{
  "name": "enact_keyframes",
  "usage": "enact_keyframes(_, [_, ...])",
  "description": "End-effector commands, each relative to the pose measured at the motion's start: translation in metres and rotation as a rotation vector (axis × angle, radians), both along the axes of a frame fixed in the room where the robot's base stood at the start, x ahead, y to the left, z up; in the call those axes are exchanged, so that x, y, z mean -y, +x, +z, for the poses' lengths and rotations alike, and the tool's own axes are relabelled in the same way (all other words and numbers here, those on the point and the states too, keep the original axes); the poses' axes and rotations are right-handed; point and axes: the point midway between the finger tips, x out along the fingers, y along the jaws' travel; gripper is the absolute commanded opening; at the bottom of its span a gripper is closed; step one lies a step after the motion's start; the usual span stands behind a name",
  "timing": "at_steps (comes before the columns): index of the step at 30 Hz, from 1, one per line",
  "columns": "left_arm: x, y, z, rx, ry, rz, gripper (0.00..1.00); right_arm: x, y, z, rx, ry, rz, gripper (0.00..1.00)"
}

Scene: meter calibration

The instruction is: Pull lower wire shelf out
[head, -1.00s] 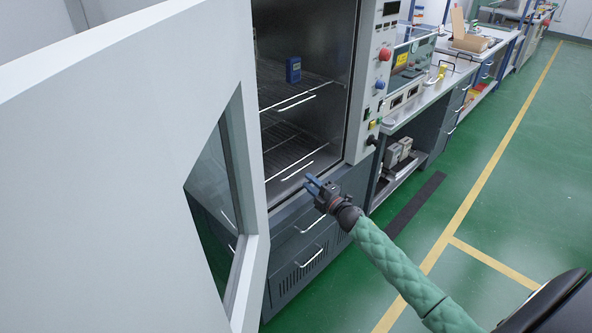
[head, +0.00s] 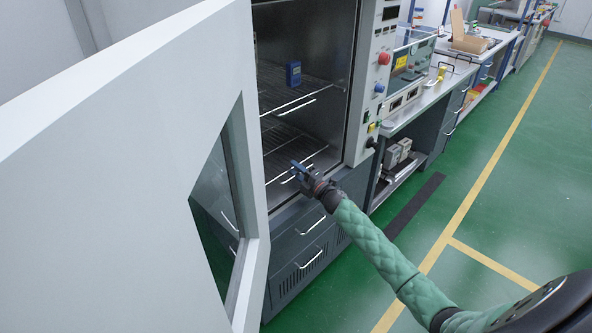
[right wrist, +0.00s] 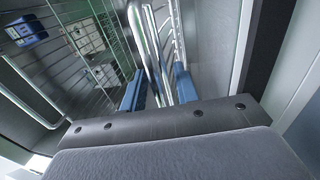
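The lower wire shelf (head: 282,138) sits inside the open chamber, with a pale front handle (head: 284,181) along its near edge. My right gripper (head: 296,166) is at this handle and hides part of it. In the right wrist view the two blue fingers of my right gripper (right wrist: 160,90) are apart. Pale bars (right wrist: 152,50) run up between and beyond the fingers; I cannot tell whether a finger touches them. My left gripper is not in view.
The upper wire shelf (head: 275,82) carries a blue meter (head: 293,73). The large white door (head: 130,130) stands open at the left. Drawers (head: 305,240) are below the chamber and a control panel (head: 380,70) is at its right. Green floor (head: 490,210) is clear at the right.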

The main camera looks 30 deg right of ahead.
Motion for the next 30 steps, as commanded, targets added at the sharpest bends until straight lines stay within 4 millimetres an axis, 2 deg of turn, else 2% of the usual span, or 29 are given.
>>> enact_keyframes(7, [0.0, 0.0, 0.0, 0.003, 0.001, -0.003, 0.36, 0.0, 0.001, 0.0, 0.0, 0.0, 0.0, 0.31])
enact_keyframes(8, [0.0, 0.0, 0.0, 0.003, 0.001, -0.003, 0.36, 0.0, 0.001, 0.0, 0.0, 0.0, 0.0, 0.27])
enact_keyframes(12, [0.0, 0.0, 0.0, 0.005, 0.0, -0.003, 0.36, 0.0, 0.001, 0.0, 0.001, 0.0, 0.0, 0.0])
enact_keyframes(23, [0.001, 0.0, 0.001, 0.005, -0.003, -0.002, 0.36, 0.002, -0.005, 0.002, 0.003, 0.0, 0.0, 0.0])
enact_keyframes(26, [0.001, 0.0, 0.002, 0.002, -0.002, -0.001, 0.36, 0.006, -0.016, 0.003, 0.002, 0.0, 0.001, 0.0])
enact_keyframes(30, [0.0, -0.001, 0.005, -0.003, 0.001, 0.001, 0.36, 0.014, -0.039, 0.003, 0.003, -0.001, 0.001, 0.0])
